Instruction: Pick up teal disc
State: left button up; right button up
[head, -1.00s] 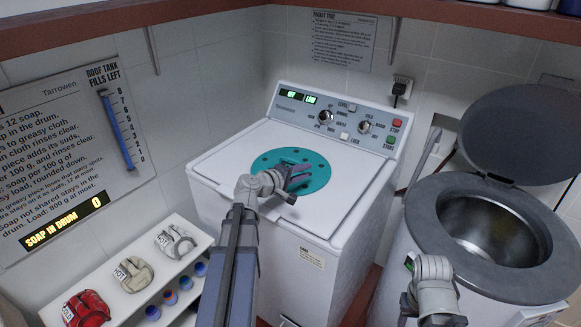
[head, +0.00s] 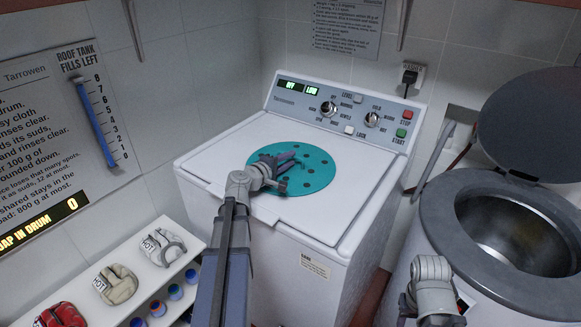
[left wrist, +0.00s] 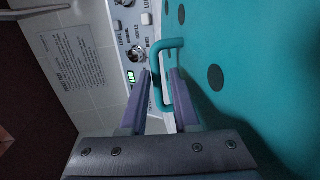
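The teal disc (head: 318,172) is round with dark holes and lies flat on the white washer's top. Its raised teal handle (left wrist: 157,82) shows in the left wrist view. My left gripper (head: 292,158) is low over the disc. In the left wrist view its two purple fingers (left wrist: 163,75) stand apart, with the handle's bar between their tips. A gap shows beside the bar, so the fingers do not look closed on it. My right arm is at the lower right of the head view; its fingers do not show.
The washer's control panel (head: 340,112) rises behind the disc. A grey drum machine (head: 448,235) with its lid raised stands at right.

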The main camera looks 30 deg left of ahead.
aim_at(297, 161)
pick_arm(q)
jog(key=shift+b+x, duration=0.35)
jog(key=shift+x, duration=2.5)
jog(key=shift+a+r, duration=0.15)
jog(key=shift+s, duration=0.1)
jog(key=shift+c, duration=0.2)
grip_shut()
